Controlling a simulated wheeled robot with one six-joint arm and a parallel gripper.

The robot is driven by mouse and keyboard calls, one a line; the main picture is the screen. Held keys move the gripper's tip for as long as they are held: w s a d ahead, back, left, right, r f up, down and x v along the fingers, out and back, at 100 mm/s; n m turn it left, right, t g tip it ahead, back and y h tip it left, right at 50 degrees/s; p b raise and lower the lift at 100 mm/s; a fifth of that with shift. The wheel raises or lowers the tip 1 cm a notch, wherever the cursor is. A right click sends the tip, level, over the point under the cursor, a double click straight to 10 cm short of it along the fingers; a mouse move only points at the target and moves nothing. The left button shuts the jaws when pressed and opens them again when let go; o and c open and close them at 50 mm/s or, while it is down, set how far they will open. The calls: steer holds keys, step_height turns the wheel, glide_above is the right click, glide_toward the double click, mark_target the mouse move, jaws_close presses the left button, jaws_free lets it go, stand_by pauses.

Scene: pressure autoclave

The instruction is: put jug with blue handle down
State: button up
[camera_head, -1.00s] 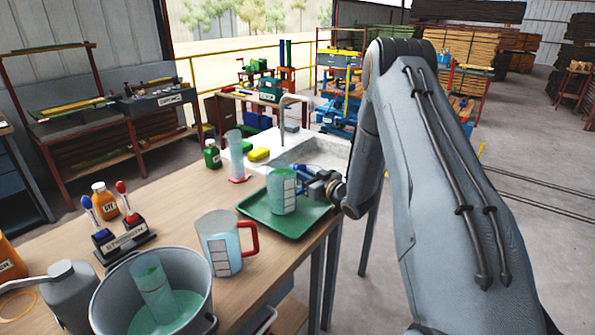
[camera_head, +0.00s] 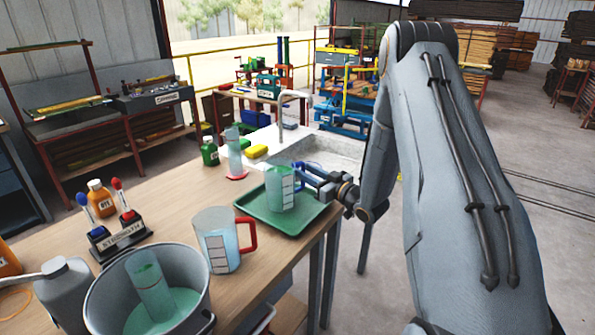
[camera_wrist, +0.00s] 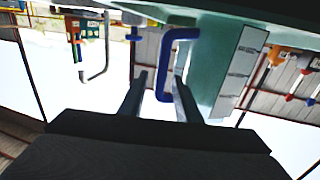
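The jug with the blue handle (camera_head: 279,192) stands upright on the green tray (camera_head: 258,220) at the bench's right end. Its blue handle (camera_head: 306,175) points right, toward my arm. My gripper (camera_head: 318,183) is just right of the jug at handle height. In the wrist view, the two fingers of my gripper (camera_wrist: 159,77) are spread apart. The blue handle (camera_wrist: 163,68) shows between and beyond their tips, with gaps on both sides. The jug's greenish wall with a pale scale panel (camera_wrist: 240,68) fills the upper right there.
A jug with a red handle (camera_head: 218,240) stands left of the tray. A measuring cylinder (camera_head: 234,158) is behind it, near the sink (camera_head: 322,150). A grey bucket (camera_head: 190,318) holding a cylinder, and bottles, occupy the bench's left front.

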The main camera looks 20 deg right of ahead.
steer(key=s+a+m+g+h, duration=0.1)
steer(key=s+g, duration=0.4)
steer(key=s, duration=0.7)
steer(key=s+a+m+g+h+b, duration=0.1)
steer(key=s+a+g+h, duration=0.3)
steer(key=s, duration=0.7)
steer(key=s+a+r+m+g+h, duration=0.1)
steer(key=s+g, duration=0.5)
steer(key=s, duration=0.6)
steer(key=a+m+h, duration=0.1)
steer(key=a+m, duration=0.1)
steer(key=a, duration=0.1)
steer(key=shift+s+a+h, duration=0.3)
steer(key=shift+s+a, duration=0.05)
steer(key=shift+a, duration=0.05)
